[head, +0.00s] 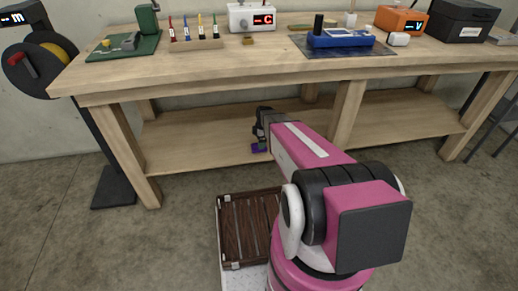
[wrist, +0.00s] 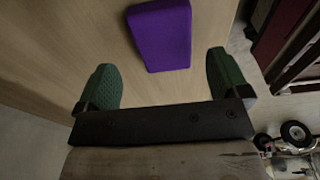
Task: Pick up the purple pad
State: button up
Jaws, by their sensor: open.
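The purple pad (wrist: 160,36) is a flat rounded block lying on a light wooden surface in the wrist view. In the head view a small part of the pad (head: 259,148) shows at the front edge of the lower shelf, just under my gripper. My gripper (wrist: 163,85) is open, with two green fingertips apart. The pad lies beyond the fingertips, between their lines and a little nearer the right one in the picture. Nothing is between the fingers. In the head view my arm hides much of my gripper.
The workbench (head: 270,78) has a wooden top above the lower shelf (head: 200,136). The top holds a blue device (head: 340,38), an orange meter (head: 402,20) and a black box (head: 465,20). A brown slatted crate (head: 245,232) is at front. The shelf left of the pad is clear.

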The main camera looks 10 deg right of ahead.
jog(key=shift+s+a+f, duration=0.15)
jog(key=shift+f, duration=0.9)
jog(key=shift+s+a+f, duration=0.1)
jog(key=shift+f, duration=0.95)
jog(key=shift+f, duration=0.1)
jog(key=c, duration=1.1)
jog(key=shift+o, duration=0.2)
jog(key=shift+r, duration=0.5)
jog(key=r, duration=0.2)
jog(key=a+r, duration=0.1)
jog(key=r, duration=0.1)
jog(key=shift+s+r, duration=0.1)
jog(key=shift+s, duration=0.3)
jog(key=s+a+r, duration=0.5)
jog(key=a+r, duration=0.1)
jog(key=a, duration=0.3)
